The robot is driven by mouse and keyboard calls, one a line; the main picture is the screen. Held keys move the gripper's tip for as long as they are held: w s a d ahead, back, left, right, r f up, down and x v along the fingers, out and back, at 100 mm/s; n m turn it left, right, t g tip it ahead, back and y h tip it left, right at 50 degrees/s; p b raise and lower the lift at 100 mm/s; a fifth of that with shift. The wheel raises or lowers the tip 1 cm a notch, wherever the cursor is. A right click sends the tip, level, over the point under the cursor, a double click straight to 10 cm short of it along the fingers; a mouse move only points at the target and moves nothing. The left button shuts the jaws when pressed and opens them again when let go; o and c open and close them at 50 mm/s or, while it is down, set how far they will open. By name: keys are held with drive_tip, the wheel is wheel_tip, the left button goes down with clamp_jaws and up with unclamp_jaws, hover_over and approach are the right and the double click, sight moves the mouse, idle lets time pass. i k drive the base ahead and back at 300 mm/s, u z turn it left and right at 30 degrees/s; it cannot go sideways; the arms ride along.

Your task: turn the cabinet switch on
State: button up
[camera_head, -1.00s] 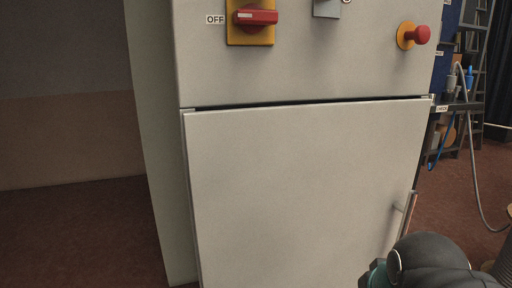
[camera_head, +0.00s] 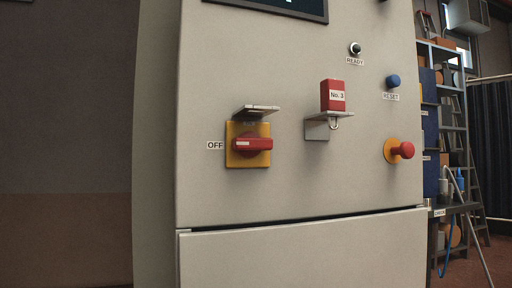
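The cabinet switch (camera_head: 252,144) is a red rotary handle on a yellow square plate on the grey cabinet (camera_head: 300,195) front. Its handle lies horizontal, with its pale mark pointing left toward the OFF label (camera_head: 215,145). A metal hasp or bracket (camera_head: 256,111) sticks out just above the plate. My gripper is not in view.
A red mushroom button (camera_head: 403,150) on a yellow base sticks out at the right. Above it are a blue RESET button (camera_head: 393,81) and a READY lamp (camera_head: 355,48). A dark-framed screen (camera_head: 280,8) is at the top. Shelving (camera_head: 445,130) stands right of the cabinet.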

sight(249, 144)
drive_tip(key=z, duration=1.25)
drive_tip(key=k, duration=0.85)
drive_tip(key=u, duration=0.7)
